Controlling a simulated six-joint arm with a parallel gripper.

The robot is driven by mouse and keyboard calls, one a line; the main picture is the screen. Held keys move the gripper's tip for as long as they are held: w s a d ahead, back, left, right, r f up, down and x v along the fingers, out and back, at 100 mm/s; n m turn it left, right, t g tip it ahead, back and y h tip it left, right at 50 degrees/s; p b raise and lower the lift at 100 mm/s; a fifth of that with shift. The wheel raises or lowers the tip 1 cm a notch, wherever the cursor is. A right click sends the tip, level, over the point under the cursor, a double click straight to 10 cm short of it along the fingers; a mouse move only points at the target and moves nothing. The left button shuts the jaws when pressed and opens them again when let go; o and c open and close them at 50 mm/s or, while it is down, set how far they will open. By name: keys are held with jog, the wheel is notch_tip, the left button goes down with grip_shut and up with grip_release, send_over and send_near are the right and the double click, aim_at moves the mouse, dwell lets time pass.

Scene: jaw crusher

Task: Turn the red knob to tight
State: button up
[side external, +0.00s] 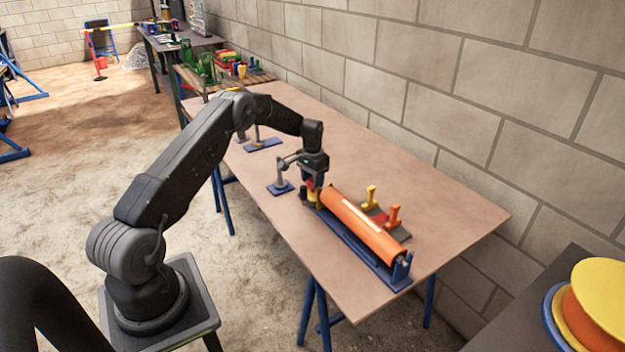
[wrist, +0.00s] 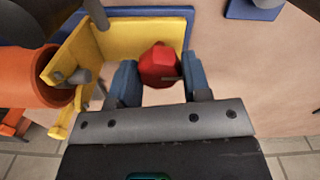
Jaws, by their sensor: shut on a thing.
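The red knob (wrist: 158,66) shows in the wrist view between the two blue fingers of my gripper (wrist: 160,76). My gripper is shut on the knob. In the side view my gripper (side external: 312,180) points down at the left end of the orange tube (side external: 365,226), and only a bit of red shows under it. A yellow bracket (wrist: 140,38) stands just behind the knob in the wrist view, close to the mouth of the orange tube (wrist: 30,75). The knob's turn position cannot be read.
The tube lies on a blue base (side external: 345,243) on the brown table (side external: 440,200). Yellow and orange handled clamps (side external: 393,216) stand behind it. Grey posts on blue plates (side external: 280,188) stand to the left. A block wall (side external: 420,80) runs along the back. The table's right part is clear.

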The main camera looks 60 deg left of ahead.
jog(key=shift+s+m, duration=0.1)
jog(key=shift+m, duration=0.2)
jog(key=o, duration=0.9)
jog(key=shift+o, duration=0.2)
jog(key=shift+r, duration=0.1)
notch_tip(320, 180, up, 14)
jog(key=shift+f, duration=0.2)
